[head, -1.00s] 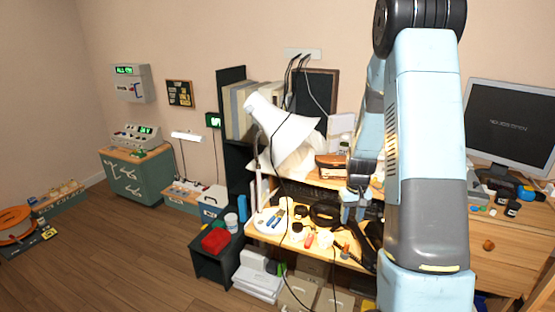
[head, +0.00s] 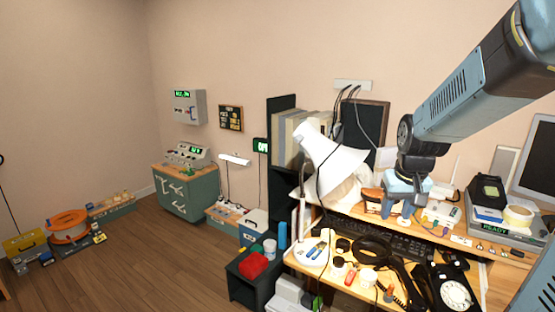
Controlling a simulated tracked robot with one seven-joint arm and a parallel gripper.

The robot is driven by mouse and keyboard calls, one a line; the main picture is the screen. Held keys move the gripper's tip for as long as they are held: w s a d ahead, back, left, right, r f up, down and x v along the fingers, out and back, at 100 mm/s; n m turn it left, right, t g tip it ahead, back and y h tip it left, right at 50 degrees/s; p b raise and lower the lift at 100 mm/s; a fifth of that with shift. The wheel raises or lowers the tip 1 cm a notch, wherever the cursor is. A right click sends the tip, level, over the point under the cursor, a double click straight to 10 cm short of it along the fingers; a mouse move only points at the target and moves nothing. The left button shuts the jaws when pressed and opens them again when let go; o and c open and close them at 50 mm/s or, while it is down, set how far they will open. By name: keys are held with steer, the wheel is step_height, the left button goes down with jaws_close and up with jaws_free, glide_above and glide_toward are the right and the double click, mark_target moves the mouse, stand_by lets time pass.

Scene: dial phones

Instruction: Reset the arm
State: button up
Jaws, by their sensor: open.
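My arm comes in from the upper right in the head view and bends down at a dark wrist joint. My gripper (head: 406,207) hangs below it, light blue, pointing down and open, with nothing seen between its fingers. It appears in front of the desk's back shelf, above the keyboard (head: 400,240). A black dial phone (head: 456,292) with a white dial stands on the desk at the lower right, below and right of the gripper. How far the gripper is above the shelf I cannot tell.
A white lamp (head: 335,160) leans close to the gripper's left. Black coiled cable (head: 372,250) and small tools crowd the desk. A device with a tape roll (head: 518,215) and a monitor (head: 537,165) stand right.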

steer(key=s+a+r+t, duration=0.1)
steer(key=s+r, duration=0.3)
steer(key=s, duration=0.4)
steer(key=s+a+r+t, duration=0.1)
steer(key=s+a+r, duration=0.3)
steer(key=s, duration=0.3)
steer(key=shift+s+r+t, duration=0.3)
steer(key=shift+s+r, duration=0.05)
steer(key=shift+r, duration=0.05)
steer(key=shift+s+a, duration=0.1)
stand_by(0.9)
